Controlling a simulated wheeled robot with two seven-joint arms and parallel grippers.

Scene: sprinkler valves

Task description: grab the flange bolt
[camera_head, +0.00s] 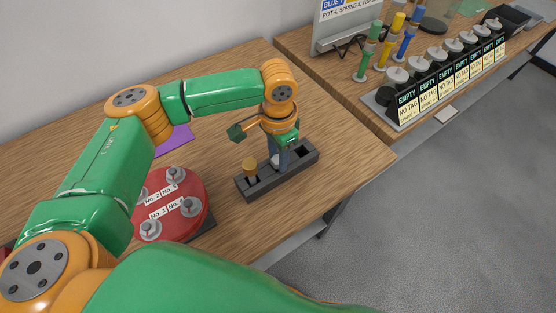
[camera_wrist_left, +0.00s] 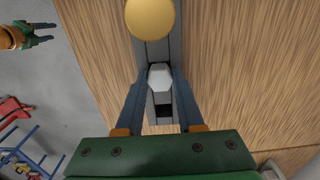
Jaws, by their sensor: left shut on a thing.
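The flange bolt (camera_wrist_left: 160,76) shows a pale grey hexagonal head in the left wrist view. It stands in the dark grey slotted tray (camera_head: 292,173) on the wooden table, and in the head view a small pale part of it (camera_head: 275,161) shows beside the fingers. My left gripper (camera_head: 280,158) points down over the tray, its two fingers (camera_wrist_left: 159,84) shut on the bolt from both sides. The lower part of the bolt is hidden. My right gripper (camera_wrist_left: 42,34) shows at the upper left of the left wrist view, empty, its fingers apart.
A yellow-topped piece (camera_head: 250,166) stands in the tray close to the left gripper. A red round plate (camera_head: 178,218) with several labelled grey knobs lies left. Another table holds a row of valves (camera_head: 445,62), coloured posts (camera_head: 390,40) and a sign (camera_head: 347,18).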

